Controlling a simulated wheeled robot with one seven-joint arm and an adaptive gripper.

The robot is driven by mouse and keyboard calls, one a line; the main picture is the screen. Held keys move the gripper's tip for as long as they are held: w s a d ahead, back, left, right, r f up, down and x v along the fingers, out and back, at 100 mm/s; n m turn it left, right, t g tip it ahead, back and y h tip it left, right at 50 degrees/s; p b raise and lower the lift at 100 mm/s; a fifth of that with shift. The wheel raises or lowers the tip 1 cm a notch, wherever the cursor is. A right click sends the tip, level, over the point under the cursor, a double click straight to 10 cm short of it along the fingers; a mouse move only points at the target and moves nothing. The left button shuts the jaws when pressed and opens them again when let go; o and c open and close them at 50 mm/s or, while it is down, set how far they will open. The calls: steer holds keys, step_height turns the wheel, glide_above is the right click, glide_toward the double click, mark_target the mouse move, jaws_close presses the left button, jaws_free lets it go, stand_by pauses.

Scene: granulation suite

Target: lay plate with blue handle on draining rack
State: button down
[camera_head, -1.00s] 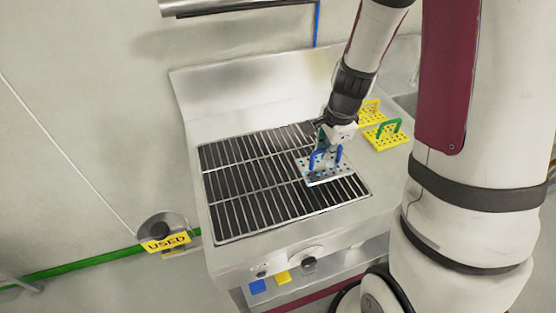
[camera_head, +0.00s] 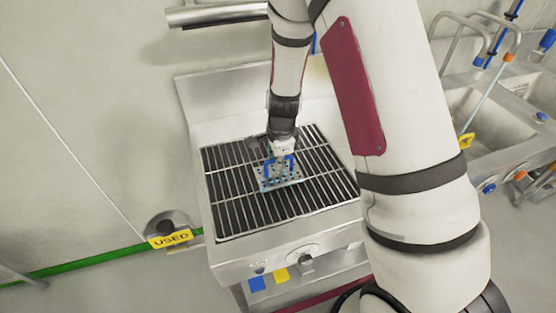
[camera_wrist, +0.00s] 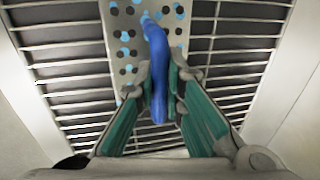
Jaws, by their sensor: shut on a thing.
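The perforated metal plate (camera_head: 287,183) with its blue handle (camera_head: 268,169) is over the middle of the draining rack (camera_head: 235,212). My gripper (camera_head: 280,160) is above it. In the wrist view my gripper (camera_wrist: 160,100) has its green-padded fingers on either side of the blue handle (camera_wrist: 158,60), shut on it. The plate (camera_wrist: 125,35) shows beyond the fingers, with the rack's bars (camera_wrist: 70,85) around it. I cannot tell whether the plate touches the bars or hangs just above them.
The rack is set in a steel unit with a raised back (camera_head: 215,95). A yellow "USED" sign (camera_head: 170,239) is at lower left. Sinks with taps (camera_head: 485,120) stand at the right. Rack bars to the left of the plate are clear. My arm hides the unit's right side.

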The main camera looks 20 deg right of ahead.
steer(key=shift+f, duration=0.25)
steer(key=c, duration=1.7)
jaws_free()
steer(key=shift+r, duration=0.1)
step_height(320, 180, up, 12)
steer(key=s, duration=0.2)
step_height(320, 180, up, 8)
steer(key=n+y, duration=0.1)
steer(key=n, duration=0.3)
glide_above(280, 179)
steer(key=s, duration=0.4)
steer(key=s+r+n+t, duration=0.1)
steer(key=s+r+n, duration=0.3)
steer(key=s, duration=0.2)
steer(key=s+r+n+t, duration=0.1)
steer(key=s+r+n, duration=0.3)
steer(key=s, duration=0.3)
steer(key=s+r+n+t+h, duration=0.1)
steer(key=s+r+n, duration=0.4)
steer(key=s+n, duration=0.1)
steer(key=shift+s+d, duration=0.2)
steer(key=shift+d, duration=0.1)
